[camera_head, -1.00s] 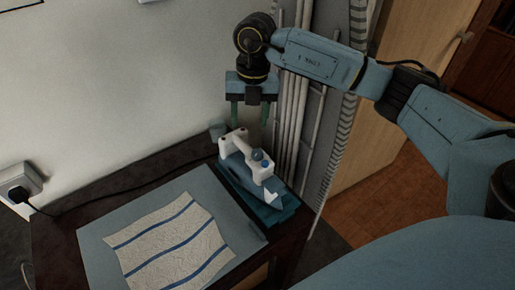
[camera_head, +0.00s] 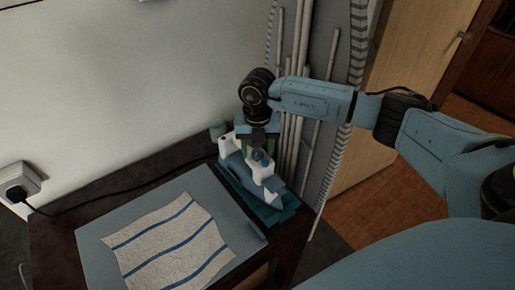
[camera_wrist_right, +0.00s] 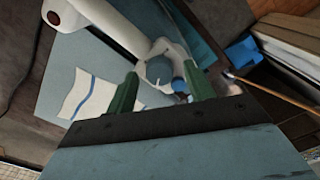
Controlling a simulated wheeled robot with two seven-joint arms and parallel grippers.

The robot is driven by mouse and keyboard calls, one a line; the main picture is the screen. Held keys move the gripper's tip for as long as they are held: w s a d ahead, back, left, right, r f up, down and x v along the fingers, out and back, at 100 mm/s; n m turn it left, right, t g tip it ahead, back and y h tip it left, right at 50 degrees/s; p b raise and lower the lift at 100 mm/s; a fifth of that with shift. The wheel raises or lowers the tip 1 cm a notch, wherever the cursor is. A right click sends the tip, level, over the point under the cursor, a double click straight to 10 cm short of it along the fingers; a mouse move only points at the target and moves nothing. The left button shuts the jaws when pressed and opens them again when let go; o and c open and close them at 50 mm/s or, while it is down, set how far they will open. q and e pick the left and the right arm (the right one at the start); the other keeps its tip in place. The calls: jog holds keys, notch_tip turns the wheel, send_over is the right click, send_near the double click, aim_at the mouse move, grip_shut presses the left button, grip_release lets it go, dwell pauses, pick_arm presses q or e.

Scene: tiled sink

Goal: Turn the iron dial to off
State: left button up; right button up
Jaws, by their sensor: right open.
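The iron (camera_head: 262,172), white on top with a teal-blue base, stands on a teal rest (camera_head: 275,213) at the right end of the dark table. A small round blue dial (camera_head: 258,154) sits on its top, partly hidden by my right gripper. In the right wrist view the iron's white handle (camera_wrist_right: 110,24) runs in from the upper left, and a rounded grey-blue part, likely the dial (camera_wrist_right: 158,70), lies between my fingertips. My right gripper (camera_head: 258,150) points down just over the iron. Its green fingers (camera_wrist_right: 160,78) are apart; contact cannot be told. My left gripper is not in view.
A blue-grey ironing pad (camera_head: 95,245) with a striped cloth (camera_head: 170,245) lies left of the iron. A black cord runs to a wall socket (camera_head: 18,182). White pipes (camera_head: 297,100) stand close behind the iron at the right. Open floor lies right of the table.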

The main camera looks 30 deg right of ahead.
jog(key=shift+f, duration=0.1)
jog(key=c, duration=1)
